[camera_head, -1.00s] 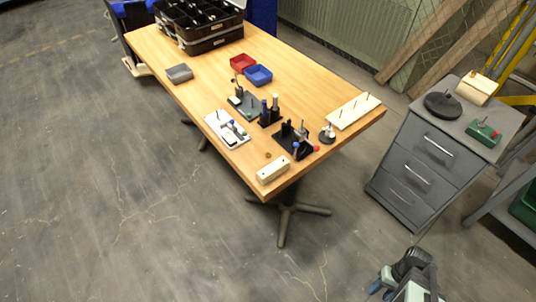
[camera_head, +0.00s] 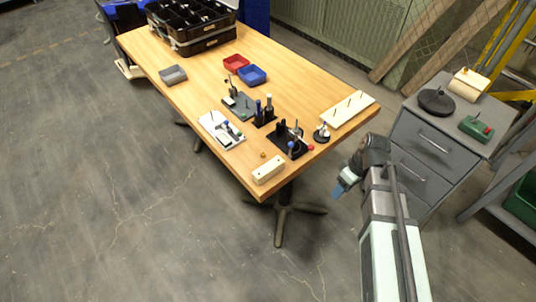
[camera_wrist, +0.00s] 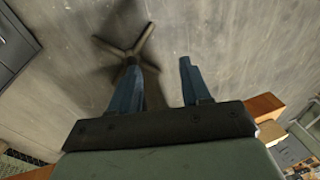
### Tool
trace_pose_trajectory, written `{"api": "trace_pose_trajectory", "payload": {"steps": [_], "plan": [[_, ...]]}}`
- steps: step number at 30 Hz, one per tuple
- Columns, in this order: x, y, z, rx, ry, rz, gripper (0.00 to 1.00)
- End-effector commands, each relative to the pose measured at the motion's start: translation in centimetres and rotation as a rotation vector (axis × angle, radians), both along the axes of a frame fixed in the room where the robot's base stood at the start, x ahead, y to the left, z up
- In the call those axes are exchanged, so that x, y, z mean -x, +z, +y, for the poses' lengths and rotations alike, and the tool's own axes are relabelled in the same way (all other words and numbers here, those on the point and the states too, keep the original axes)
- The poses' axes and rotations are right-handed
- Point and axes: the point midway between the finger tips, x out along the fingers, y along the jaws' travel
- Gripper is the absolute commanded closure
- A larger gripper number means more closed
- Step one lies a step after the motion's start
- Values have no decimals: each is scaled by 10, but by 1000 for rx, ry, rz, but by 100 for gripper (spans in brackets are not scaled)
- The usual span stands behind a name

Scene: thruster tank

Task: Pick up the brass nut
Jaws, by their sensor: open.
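A small brass-coloured piece (camera_head: 263,155), which looks like the brass nut, lies on the wooden table (camera_head: 205,92) near its front corner, just behind a pale block. It is too small to make out its shape, and I do not see it in the wrist view. My gripper (camera_head: 338,190) is off the table, to the right of the front corner and well apart from the nut. In the wrist view my gripper (camera_wrist: 158,62) is open, with nothing between its two blue fingers and the floor behind them.
The pale block (camera_head: 268,170) sits at the front corner. Beside the nut stand a white fixture (camera_head: 222,130) and a black fixture (camera_head: 291,140) with upright parts. A pale pegged board (camera_head: 347,108) lies along the right edge. A grey drawer cabinet (camera_head: 432,140) stands to the right.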

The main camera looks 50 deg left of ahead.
Motion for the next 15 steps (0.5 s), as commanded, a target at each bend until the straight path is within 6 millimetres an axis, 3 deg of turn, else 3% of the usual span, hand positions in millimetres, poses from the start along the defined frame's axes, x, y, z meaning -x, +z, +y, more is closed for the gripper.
{"api": "trace_pose_trajectory", "payload": {"steps": [1, 9, 11, 15], "plan": [[4, 17, 18, -23, 51, -13, 53], [40, 99, 89, -135, 312, -60, 53], [48, 116, 105, -161, 365, -71, 53], [65, 147, 155, -252, 466, -107, 53]]}}
